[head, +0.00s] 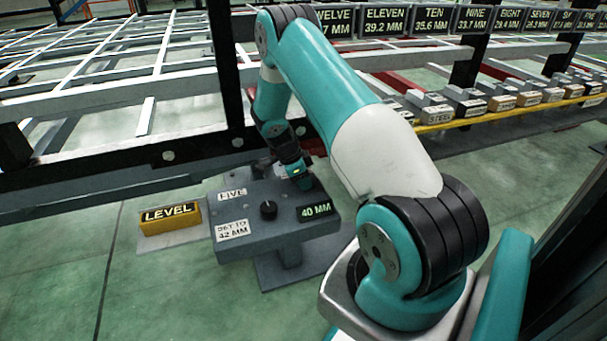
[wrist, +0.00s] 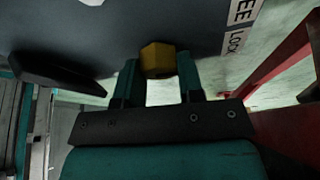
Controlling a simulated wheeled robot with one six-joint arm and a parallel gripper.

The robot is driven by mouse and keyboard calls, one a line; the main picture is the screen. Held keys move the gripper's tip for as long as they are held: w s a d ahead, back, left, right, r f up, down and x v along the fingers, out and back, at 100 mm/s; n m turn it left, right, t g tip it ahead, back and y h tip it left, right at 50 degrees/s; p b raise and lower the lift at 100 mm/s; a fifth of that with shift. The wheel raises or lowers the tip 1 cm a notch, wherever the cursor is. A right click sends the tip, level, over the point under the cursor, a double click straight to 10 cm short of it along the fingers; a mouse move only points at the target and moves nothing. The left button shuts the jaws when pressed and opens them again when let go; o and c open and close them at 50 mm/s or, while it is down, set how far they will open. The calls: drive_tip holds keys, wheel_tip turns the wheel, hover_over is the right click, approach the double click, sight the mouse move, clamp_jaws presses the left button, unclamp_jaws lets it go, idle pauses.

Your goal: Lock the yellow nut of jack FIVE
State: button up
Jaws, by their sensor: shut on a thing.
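Jack FIVE's grey box (head: 270,232) stands on the floor beside the trailer frame. It bears a FIVE label (head: 232,194), a SET TO 42 MM label (head: 233,230), a black knob (head: 268,210) and a display (head: 314,210) reading 40 MM. My gripper (head: 297,178) is at the box's far side, its tips partly hidden. In the wrist view the yellow nut (wrist: 158,59) sits on a dark grey face, between the two fingers of my gripper (wrist: 158,72), which is shut on it. White labels (wrist: 238,28) beside it read "EE", cut off, and LOCK.
A yellow LEVEL block (head: 170,218) lies on a plate left of the box. A black frame beam (head: 150,160) runs behind. Several labelled blocks (head: 500,102) line a yellow-edged shelf at right. In the wrist view a dark bar (wrist: 60,75) is left and a red beam (wrist: 285,75) right.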

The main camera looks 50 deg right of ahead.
drive_tip(key=shift+w+m+y+p, duration=0.15)
drive_tip(key=shift+m+p, duration=0.1)
drive_tip(key=shift+m, duration=0.35)
drive_tip(key=shift+w+m+y+p, duration=0.15)
drive_tip(key=shift+m+p, duration=0.1)
drive_tip(key=shift+m, duration=0.35)
drive_tip(key=shift+g, duration=0.3)
drive_tip(key=o, duration=0.9)
drive_tip(key=shift+c, duration=0.2)
drive_tip(key=shift+o, duration=0.4)
drive_tip(key=shift+s, duration=0.15)
drive_tip(key=shift+r, duration=0.1)
wheel_tip(320, 180, up, 20)
drive_tip(key=p, duration=0.8)
drive_tip(key=shift+f, duration=0.2)
